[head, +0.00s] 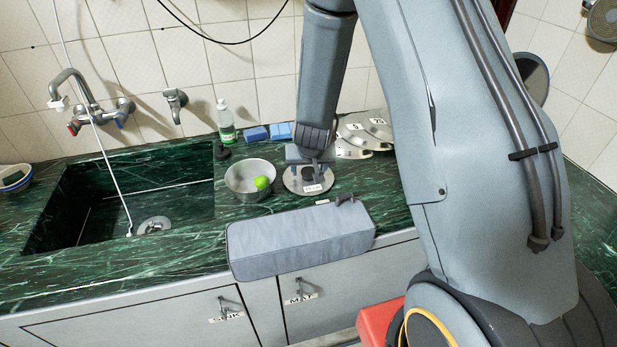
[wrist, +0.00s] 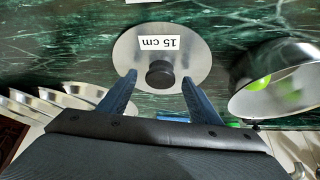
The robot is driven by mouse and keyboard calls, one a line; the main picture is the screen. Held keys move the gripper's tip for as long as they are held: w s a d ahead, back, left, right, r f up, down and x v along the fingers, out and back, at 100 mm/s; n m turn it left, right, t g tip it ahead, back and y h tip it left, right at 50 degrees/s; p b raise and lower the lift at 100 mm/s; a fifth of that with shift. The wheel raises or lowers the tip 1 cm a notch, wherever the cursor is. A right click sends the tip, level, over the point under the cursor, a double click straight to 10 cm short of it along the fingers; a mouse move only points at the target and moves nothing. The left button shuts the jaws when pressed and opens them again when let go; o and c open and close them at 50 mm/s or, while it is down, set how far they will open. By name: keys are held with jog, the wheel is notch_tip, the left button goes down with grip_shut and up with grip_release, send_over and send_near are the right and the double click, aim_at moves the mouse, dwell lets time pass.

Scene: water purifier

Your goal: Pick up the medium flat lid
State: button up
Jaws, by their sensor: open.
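A flat round metal lid (head: 299,184) with a dark knob lies on the green counter, to the right of a metal bowl. In the wrist view the lid (wrist: 190,75) carries a white label reading "15 cm", and its black knob (wrist: 160,74) stands at the middle. My gripper (wrist: 159,85) is open, its two blue fingers on either side of the knob with a gap to each. In the head view my gripper (head: 311,170) is over the lid and hides part of it. I cannot tell whether the fingertips touch the lid.
A metal bowl (head: 240,184) with a green ball (head: 262,183) stands left of the lid. Several labelled lids (head: 360,140) lean behind to the right. A sink (head: 110,215) lies left.

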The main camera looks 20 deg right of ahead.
jog(key=c, duration=1)
jog(key=shift+c, duration=0.9)
